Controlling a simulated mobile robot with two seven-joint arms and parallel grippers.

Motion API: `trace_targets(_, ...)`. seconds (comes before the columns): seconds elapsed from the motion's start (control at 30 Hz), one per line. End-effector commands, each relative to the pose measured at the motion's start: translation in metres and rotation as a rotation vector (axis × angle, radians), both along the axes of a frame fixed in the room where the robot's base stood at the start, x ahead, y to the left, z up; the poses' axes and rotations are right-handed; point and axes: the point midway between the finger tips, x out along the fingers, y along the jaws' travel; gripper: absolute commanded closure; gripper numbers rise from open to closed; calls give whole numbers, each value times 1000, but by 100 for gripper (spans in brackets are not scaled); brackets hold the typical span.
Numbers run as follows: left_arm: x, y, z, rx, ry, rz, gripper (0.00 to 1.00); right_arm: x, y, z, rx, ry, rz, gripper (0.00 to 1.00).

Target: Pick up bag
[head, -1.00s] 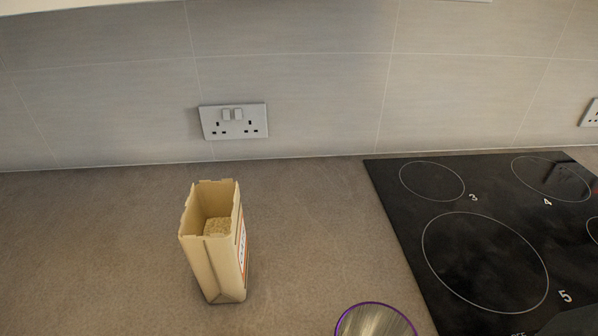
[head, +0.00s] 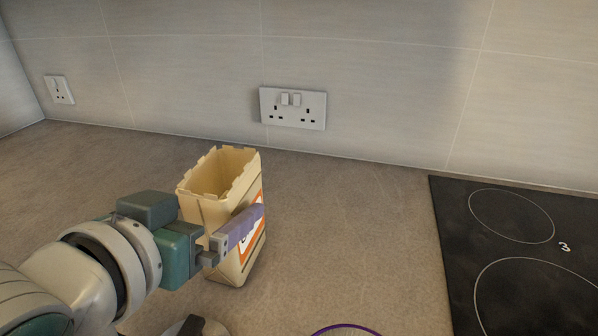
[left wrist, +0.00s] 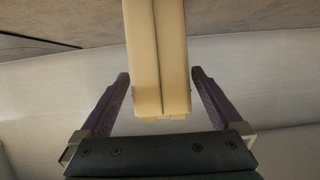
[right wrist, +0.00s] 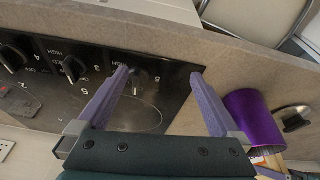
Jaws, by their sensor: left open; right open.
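The bag (head: 222,180) is a tan, open-topped paper bag with an orange and white label, standing upright on the worktop. My left gripper (head: 238,222) is open at the bag, with one purple finger across its label side; the other finger is hidden in the head view. In the left wrist view, the bag (left wrist: 158,55) lies between the two open fingers (left wrist: 160,74), with a visible gap on each side. My right gripper (right wrist: 160,73) is open and empty, seen only in the right wrist view, over the hob's front edge and knobs.
A black hob (head: 520,255) lies to the right. A purple-rimmed round container (head: 345,330) stands at the front; a purple cup (right wrist: 252,118) shows beside my right gripper. A double socket (head: 293,108) is on the tiled wall. The worktop between bag and hob is clear.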

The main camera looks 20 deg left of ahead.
Motion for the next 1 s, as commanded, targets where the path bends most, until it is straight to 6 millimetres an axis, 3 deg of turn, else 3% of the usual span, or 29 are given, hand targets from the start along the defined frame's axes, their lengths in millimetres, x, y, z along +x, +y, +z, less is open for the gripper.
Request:
trace_targets(0.23,33,4,-10,0,-1,0,0,0,0,-3,1,0,-1,0)
trace_targets(0.53,36,4,-12,0,0,0,1,0,0,-2,2,0,-2,0)
trace_targets(1.0,36,4,-12,0,1,-1,54,0,0,-2,2,-1,-3,0)
